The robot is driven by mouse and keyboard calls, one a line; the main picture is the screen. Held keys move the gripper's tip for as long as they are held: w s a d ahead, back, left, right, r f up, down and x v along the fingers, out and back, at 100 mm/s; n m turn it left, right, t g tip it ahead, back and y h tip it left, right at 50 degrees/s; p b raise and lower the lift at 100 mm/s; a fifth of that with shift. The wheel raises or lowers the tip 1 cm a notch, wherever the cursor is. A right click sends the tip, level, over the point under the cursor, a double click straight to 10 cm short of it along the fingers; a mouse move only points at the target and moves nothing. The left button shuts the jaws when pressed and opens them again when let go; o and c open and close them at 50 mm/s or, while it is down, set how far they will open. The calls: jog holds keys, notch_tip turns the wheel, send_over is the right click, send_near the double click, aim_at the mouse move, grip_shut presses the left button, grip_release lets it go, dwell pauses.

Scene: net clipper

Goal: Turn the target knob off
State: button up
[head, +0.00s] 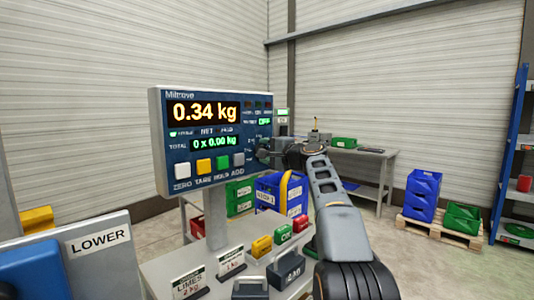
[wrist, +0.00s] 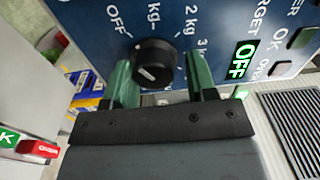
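The target knob (wrist: 153,62) is a round black dial with a white mark on the blue panel, beside labels reading OFF, kg, 2 kg and 3 kg. The white mark shows on its lower left in the wrist view. A small green display (wrist: 242,61) by the TARGET label reads OFF. My gripper (wrist: 160,75) has its two green fingers apart, one on each side of the knob, with a visible gap at least on the right. In the head view my gripper (head: 268,152) is at the panel's right edge and hides the knob.
The scale panel (head: 205,140) shows 0.34 kg and has several buttons below its displays. Under it, a bench (head: 160,270) carries small coloured blocks and label stands. A blue crate (head: 268,198) is behind my arm. A LOWER sign (head: 98,240) stands at left.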

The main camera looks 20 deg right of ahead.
jog(key=shift+o, duration=1.4)
jog(key=shift+w+a+f, duration=0.1)
jog(key=shift+w+f, duration=0.1)
jog(key=shift+s, duration=0.1)
jog(key=b+v, duration=0.2)
jog(key=v, duration=1.1)
jog(key=shift+s+d+b, duration=0.2)
jog(key=shift+s+b, duration=0.15)
